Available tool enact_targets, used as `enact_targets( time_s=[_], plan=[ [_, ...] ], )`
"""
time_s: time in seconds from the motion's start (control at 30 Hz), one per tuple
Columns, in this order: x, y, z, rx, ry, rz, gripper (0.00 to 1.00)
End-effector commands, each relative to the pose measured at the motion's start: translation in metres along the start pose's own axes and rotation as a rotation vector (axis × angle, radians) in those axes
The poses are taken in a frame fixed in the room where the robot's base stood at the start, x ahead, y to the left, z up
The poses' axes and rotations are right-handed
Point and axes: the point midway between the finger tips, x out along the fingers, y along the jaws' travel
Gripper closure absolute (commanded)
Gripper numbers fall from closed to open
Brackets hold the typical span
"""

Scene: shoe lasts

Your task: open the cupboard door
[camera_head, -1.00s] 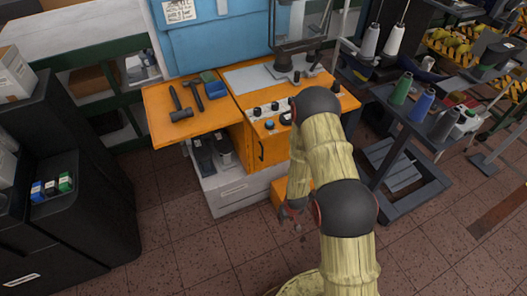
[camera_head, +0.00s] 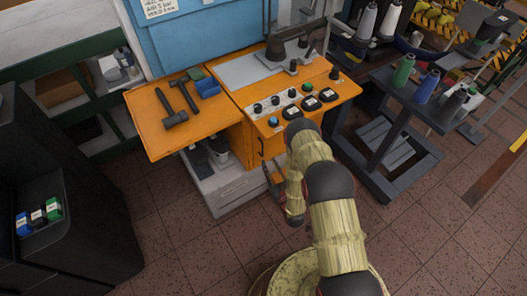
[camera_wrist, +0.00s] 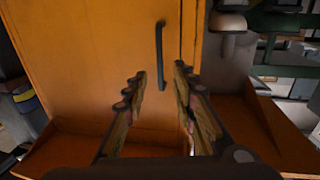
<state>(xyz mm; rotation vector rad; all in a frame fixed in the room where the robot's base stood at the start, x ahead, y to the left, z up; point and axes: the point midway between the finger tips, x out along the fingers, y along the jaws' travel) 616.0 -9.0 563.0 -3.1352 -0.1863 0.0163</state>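The cupboard door (camera_wrist: 90,60) is a flat orange panel with a dark vertical bar handle (camera_wrist: 160,55) near its right edge. It looks shut. In the head view the handle (camera_head: 262,147) shows on the orange cupboard front below the worktop, partly beside my arm. My gripper (camera_wrist: 160,80) is open and empty. Its two fingers point at the door, one left and one right of the lower handle's line, with the handle ahead between them. I see no contact with the handle.
The orange worktop (camera_head: 160,130) above holds hammers (camera_head: 172,112) and a row of knobs. A dark spool stand (camera_head: 430,110) is to the right and a black cabinet (camera_head: 80,210) to the left. The tiled floor in front is open.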

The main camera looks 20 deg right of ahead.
Motion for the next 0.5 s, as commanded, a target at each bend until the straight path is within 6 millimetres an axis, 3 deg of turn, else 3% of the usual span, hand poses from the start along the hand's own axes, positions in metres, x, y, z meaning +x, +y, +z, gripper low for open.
enact_targets(
  time_s=[0.17,0.5],
  plan=[
    [0.015,0.0,-0.003,-0.005,0.017,-0.001,0.73],
    [0.064,0.0,-0.002,-0.004,0.013,0.0,0.73]
  ],
)
